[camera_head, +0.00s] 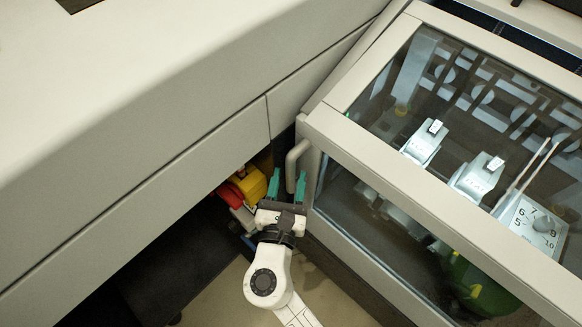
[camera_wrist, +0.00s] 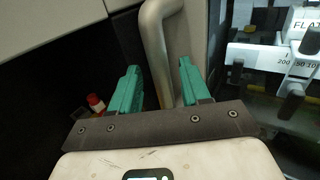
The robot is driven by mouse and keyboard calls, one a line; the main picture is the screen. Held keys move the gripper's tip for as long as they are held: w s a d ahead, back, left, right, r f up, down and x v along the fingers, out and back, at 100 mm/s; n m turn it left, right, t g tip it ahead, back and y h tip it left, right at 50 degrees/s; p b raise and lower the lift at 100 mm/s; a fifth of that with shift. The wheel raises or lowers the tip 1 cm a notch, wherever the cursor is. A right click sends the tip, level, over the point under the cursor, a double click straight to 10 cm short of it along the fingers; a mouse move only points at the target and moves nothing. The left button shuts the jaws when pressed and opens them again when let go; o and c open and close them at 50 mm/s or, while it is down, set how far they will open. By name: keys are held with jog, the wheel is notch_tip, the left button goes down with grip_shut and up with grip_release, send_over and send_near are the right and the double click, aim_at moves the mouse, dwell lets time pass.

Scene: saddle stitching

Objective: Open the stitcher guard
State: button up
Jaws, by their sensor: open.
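The stitcher guard (camera_head: 395,178) is a beige frame with clear panels on the right of the head view. It looks closed over the stitching heads. Its grey bar handle (camera_head: 291,160) sits at the guard's left corner. In the wrist view the handle (camera_wrist: 156,40) runs down between the two green fingers. My gripper (camera_head: 287,181) is open, with one finger on each side of the handle. In the wrist view, gaps show between the handle and the fingers of my gripper (camera_wrist: 158,68). The handle's lower end is hidden behind the gripper's palm.
A beige machine body (camera_head: 130,120) fills the left side. Red and yellow parts (camera_head: 243,186) sit close to the left of my gripper, in a dark recess. Stitching heads (camera_head: 424,143) and a numbered dial (camera_head: 540,224) show through the guard. Some floor is clear below.

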jog(key=shift+w+d, duration=0.15)
jog(key=shift+w, duration=1.2)
grip_shut()
